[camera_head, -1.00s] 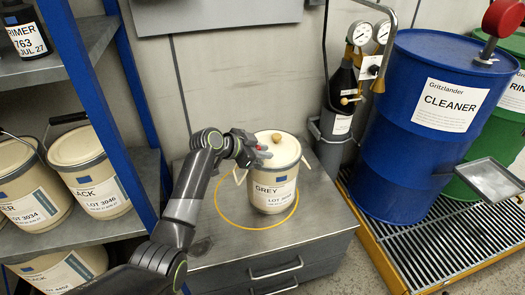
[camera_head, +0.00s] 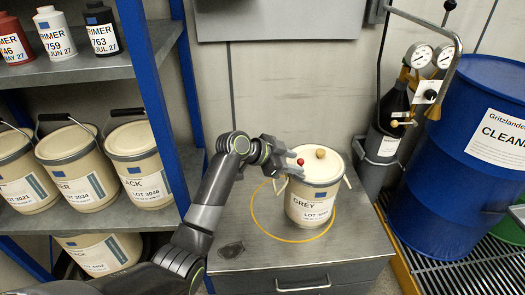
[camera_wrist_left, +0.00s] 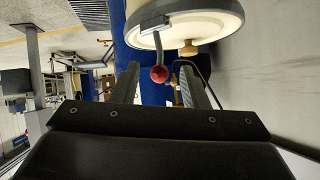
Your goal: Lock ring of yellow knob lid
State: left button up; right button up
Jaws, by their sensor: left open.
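A cream pail labelled GREY (camera_head: 308,210) stands upright on the grey cabinet top. Its pale lid (camera_head: 325,170) is on and carries a yellowish knob (camera_head: 320,153); the knob also shows in the left wrist view (camera_wrist_left: 188,49). The ring's lever ends in a red ball (camera_head: 300,162). In the left wrist view the lever sticks out from the lid's edge, and the red ball (camera_wrist_left: 158,74) lies between the finger lines. My left gripper (camera_head: 292,164) is open at the lid's left side, around or just short of the ball; contact cannot be told. My right gripper is out of view.
A blue-post shelf (camera_head: 160,90) with pails and bottles stands close on the left. A yellow hoop (camera_head: 258,222) lies around the pail on the cabinet (camera_head: 345,252). A gauge pump (camera_head: 405,90) and blue drum (camera_head: 470,180) stand right. The cabinet's front is clear.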

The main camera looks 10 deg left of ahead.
pick_arm(q)
jog(key=p+v, duration=0.1)
jog(key=v, duration=1)
jog(key=shift+s+a+r, duration=0.15)
jog(key=shift+s+a, duration=0.05)
jog(key=shift+a, duration=0.1)
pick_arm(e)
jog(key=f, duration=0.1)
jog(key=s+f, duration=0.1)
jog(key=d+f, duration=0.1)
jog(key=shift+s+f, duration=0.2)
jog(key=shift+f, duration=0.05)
pick_arm(q)
jog(key=shift+c, duration=0.4)
